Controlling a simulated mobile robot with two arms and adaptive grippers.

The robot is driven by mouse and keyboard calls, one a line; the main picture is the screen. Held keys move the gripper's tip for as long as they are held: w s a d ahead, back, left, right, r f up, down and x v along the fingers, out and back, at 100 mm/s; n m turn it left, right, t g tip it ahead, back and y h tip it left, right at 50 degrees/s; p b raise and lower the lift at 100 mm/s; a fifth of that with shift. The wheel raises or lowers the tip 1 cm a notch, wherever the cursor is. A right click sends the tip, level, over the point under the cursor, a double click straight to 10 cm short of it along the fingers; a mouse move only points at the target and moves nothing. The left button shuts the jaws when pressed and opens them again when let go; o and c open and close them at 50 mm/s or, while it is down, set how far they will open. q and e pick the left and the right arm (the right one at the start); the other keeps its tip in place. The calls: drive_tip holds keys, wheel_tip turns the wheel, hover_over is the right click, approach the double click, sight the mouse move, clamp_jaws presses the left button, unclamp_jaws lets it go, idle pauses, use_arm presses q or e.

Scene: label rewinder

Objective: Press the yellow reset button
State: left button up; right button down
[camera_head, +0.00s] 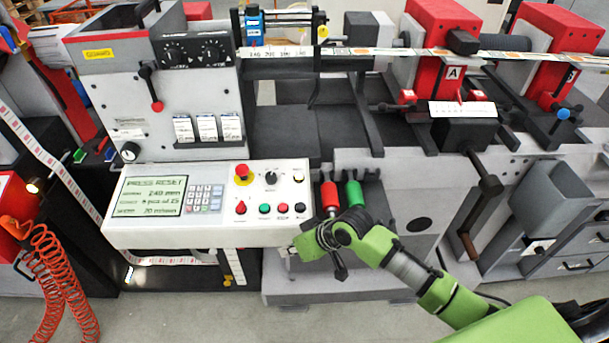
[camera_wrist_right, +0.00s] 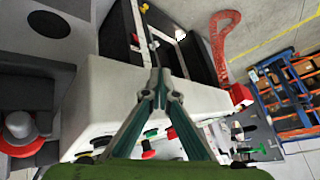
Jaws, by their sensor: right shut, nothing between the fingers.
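The control panel (camera_head: 130,228) is a white slanted box with a screen (camera_head: 153,196) reading "PRESS RESET". A small pale-yellow button (camera_head: 298,176) sits at its upper right, beside a black knob (camera_head: 271,178). My right gripper (camera_head: 289,251) is at the panel's lower right front edge, below and apart from that button. In the right wrist view its fingers (camera_wrist_right: 160,75) are together, with nothing between them. I cannot pick out the yellow button for certain in the wrist view. My left gripper is in neither view.
A red emergency stop (camera_head: 242,170) on a yellow base is on the same panel. A row below has a red button (camera_head: 240,207), a green button (camera_head: 264,209), another red one and a black one. Red (camera_head: 329,195) and green (camera_head: 354,193) handles stand just right of the panel.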

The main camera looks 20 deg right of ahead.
drive_tip(key=shift+n+y, duration=0.3)
drive_tip(key=r, duration=0.2)
drive_tip(key=w+r, duration=0.1)
drive_tip(key=r, duration=0.1)
drive_tip(key=w+r, duration=0.1)
drive_tip(key=r, duration=0.1)
drive_tip(key=shift+w+a+r, duration=0.15)
drive_tip(key=shift+a, duration=0.25)
drive_tip(key=shift+m+y, duration=0.3)
drive_tip(key=shift+m, duration=0.2)
drive_tip(key=w+d+r, duration=0.1)
drive_tip(key=w, duration=0.1)
drive_tip(key=w+d+r, duration=0.1)
drive_tip(key=w+r, duration=0.1)
drive_tip(key=w+d+r, duration=0.1)
drive_tip(key=w+r, duration=0.1)
drive_tip(key=shift+w+d, duration=0.3)
drive_tip(key=shift+d, duration=0.05)
drive_tip(key=w+d+r+m+t, duration=0.2)
drive_tip(key=w+d+r, duration=0.4)
drive_tip(key=w+r, duration=0.1)
drive_tip(key=shift+r, duration=0.75)
drive_tip(key=shift+s+f, duration=0.1)
drive_tip(key=b, duration=0.7)
hover_over(302, 178)
wheel_tip(302, 178, down, 7)
drive_tip(key=shift+s+a+f, duration=0.1)
drive_tip(key=shift+f, duration=0.05)
drive_tip(key=shift+f+b, duration=0.35)
drive_tip(key=shift+f, duration=0.3)
